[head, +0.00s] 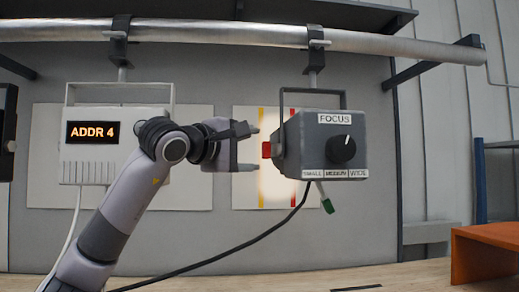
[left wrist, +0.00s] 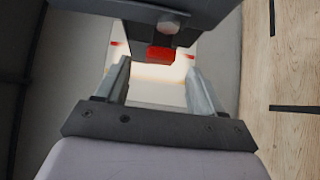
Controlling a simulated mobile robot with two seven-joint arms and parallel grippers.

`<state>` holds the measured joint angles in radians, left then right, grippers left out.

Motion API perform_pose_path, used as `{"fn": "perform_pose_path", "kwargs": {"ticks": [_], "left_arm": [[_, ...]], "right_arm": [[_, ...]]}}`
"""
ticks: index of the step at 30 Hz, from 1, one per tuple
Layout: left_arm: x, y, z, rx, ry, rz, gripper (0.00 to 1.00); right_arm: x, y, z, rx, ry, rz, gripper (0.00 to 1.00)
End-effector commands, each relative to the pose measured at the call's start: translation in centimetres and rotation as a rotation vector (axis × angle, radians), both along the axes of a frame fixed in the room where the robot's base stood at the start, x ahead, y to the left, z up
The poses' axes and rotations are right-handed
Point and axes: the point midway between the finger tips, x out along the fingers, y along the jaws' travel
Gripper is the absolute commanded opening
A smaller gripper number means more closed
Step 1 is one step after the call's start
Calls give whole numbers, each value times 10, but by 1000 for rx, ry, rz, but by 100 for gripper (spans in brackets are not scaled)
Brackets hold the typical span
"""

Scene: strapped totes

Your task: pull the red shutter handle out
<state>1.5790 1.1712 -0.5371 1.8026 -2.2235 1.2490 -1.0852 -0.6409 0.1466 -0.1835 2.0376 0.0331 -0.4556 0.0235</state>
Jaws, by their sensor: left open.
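The red shutter handle (head: 266,149) sticks out from the left side of a grey box labelled FOCUS (head: 318,160), which hangs from the pipe and has a black knob. My left gripper (head: 250,149) is open just left of the handle, with its two fingers one above the other in the head view. In the left wrist view the red handle (left wrist: 161,54) lies ahead, in line with the gap between the fingertips (left wrist: 157,75). The fingers appear apart from it. My right gripper is not in view.
A white box with an ADDR 4 display (head: 117,145) hangs at the left behind my arm. A pipe (head: 250,36) runs above. A black cable (head: 235,253) and green-tipped lead (head: 327,206) hang below the grey box. An orange object (head: 487,252) stands at the right.

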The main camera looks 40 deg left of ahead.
Motion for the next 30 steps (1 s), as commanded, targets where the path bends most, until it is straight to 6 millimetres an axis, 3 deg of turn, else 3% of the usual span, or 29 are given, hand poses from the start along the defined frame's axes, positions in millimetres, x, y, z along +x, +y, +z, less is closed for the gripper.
{"fn": "perform_pose_path", "kwargs": {"ticks": [7, 17, 18, 24, 30], "left_arm": [[33, 3, 1, 0, 1, -1, 68], [39, 4, -1, 1, 1, 0, 68], [39, 4, -1, 1, 1, 0, 65], [39, 4, 0, 1, 1, 0, 0], [34, 8, -1, 0, 1, 1, 0]], "right_arm": [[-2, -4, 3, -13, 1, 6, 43], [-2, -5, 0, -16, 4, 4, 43], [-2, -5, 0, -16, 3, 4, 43], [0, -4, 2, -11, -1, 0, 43], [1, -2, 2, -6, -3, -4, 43]]}}
